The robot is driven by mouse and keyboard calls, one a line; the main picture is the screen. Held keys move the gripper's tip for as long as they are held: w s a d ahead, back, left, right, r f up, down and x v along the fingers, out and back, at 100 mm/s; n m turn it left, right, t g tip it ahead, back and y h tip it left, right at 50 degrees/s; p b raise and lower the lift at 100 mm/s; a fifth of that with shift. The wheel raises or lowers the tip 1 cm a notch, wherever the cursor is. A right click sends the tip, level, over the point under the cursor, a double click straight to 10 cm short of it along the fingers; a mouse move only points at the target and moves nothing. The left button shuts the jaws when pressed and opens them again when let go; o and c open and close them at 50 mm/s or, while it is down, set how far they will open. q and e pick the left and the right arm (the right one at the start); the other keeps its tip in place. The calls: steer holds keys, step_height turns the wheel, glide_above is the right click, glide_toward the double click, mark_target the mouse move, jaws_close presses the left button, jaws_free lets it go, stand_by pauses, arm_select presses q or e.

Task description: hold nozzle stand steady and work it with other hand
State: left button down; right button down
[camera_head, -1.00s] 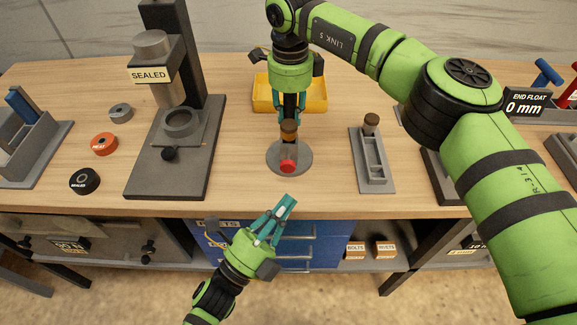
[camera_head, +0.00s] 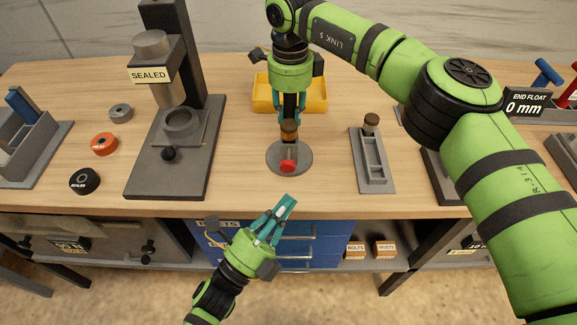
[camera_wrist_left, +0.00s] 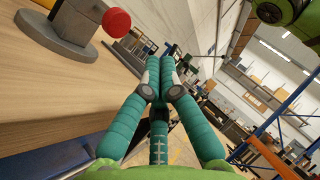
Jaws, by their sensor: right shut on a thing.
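The nozzle stand is a round grey base (camera_head: 270,160) on the bench with a short upright and a red knob (camera_head: 287,166) at its front. It also shows at the top left of the left wrist view, with its red knob (camera_wrist_left: 116,22). A brown-topped piece (camera_head: 289,128) stands upright above the base. My right gripper (camera_head: 290,118) points down from above and is shut on this piece; its fingertips partly hide it. My left gripper (camera_head: 284,206) is shut and empty, low in front of the bench edge, apart from the stand. Its fingertips (camera_wrist_left: 160,72) meet in the wrist view.
A yellow bin (camera_head: 318,95) is behind my right gripper. A grey slotted holder (camera_head: 383,183) stands to the right. Blue drawers (camera_head: 325,228) are below the bench edge.

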mark_target(288, 158)
stand_by(0.6)
arm_select(q)
steer(key=s, duration=0.5)
steer(key=shift+a+r, duration=0.15)
steer(key=shift+r, duration=0.25)
steer(key=shift+w, duration=0.15)
steer(key=shift+w, duration=4.35)
steer(key=shift+w, duration=0.3)
